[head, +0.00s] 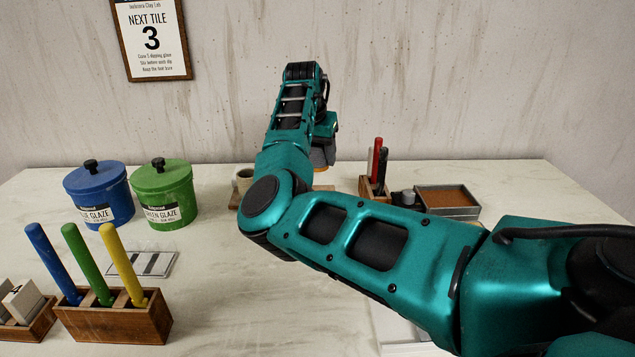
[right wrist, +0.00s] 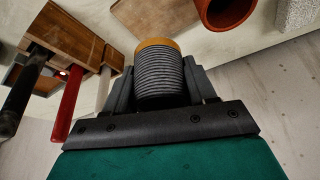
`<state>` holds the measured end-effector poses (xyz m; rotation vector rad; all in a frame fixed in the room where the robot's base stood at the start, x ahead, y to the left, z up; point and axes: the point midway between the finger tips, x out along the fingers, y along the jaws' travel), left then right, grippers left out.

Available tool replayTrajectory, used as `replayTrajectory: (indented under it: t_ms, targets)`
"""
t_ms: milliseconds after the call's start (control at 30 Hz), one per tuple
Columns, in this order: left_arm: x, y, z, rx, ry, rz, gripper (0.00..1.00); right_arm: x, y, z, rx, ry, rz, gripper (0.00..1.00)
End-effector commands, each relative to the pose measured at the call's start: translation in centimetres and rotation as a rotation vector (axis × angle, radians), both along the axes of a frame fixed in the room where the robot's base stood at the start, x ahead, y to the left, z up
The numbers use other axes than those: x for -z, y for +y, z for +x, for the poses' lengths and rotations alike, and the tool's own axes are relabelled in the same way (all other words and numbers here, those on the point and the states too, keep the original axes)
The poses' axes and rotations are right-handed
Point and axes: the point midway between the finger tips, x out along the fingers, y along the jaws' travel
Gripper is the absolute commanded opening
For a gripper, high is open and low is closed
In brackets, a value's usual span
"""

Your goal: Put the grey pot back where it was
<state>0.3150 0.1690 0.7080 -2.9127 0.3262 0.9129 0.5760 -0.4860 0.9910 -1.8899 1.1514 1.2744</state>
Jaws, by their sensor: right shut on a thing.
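The grey pot (right wrist: 160,78) is a ribbed grey cylinder with a tan-orange end, seen in the right wrist view. My right gripper (right wrist: 162,92) is shut on it, with one finger on each side. In the head view my right gripper (head: 324,142) is at the far side of the table, low near the surface, partly behind my arm. Whether the pot touches anything beneath it cannot be told. A wooden board (head: 325,187) shows on both sides of my arm, with a small pale cup (head: 244,180) at its left. My left gripper is not in view.
Blue (head: 98,192) and green (head: 163,194) glaze tubs stand left. A wooden rack (head: 115,320) holds coloured sticks. A pen holder (head: 372,191) and brown-filled tray (head: 447,203) stand right. A terracotta pot (right wrist: 225,12) shows in the wrist view. My arm hides the middle.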

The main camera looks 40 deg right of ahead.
Motion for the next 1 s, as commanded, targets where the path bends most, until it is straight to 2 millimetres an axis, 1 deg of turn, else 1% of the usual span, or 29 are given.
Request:
replayTrajectory:
  t_ms: [33, 167, 267, 400, 500, 967, 1000]
  targets:
    - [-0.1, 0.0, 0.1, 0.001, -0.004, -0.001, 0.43, 0.6, 0.0, 0.0, 0.001, -0.001, -0.001, 0.23]
    - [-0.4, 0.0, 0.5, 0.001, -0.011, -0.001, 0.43, 1.5, 0.0, 0.0, 0.001, 0.000, 0.000, 0.23]
    - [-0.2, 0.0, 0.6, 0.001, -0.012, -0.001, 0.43, 2.9, 0.0, 0.0, 0.000, 0.000, 0.001, 0.23]
    - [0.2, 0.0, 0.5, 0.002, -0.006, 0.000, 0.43, 5.5, 0.1, 0.0, 0.001, 0.000, 0.001, 0.23]
    - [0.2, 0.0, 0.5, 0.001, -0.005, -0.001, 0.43, 6.6, 0.0, 0.0, 0.001, 0.000, 0.000, 0.23]
    - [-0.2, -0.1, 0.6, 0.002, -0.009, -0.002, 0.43, 7.2, 0.0, 0.0, 0.000, 0.000, -0.001, 0.23]
    - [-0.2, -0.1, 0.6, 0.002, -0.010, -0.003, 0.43, 7.3, 0.0, 0.0, 0.000, 0.000, -0.001, 0.56]
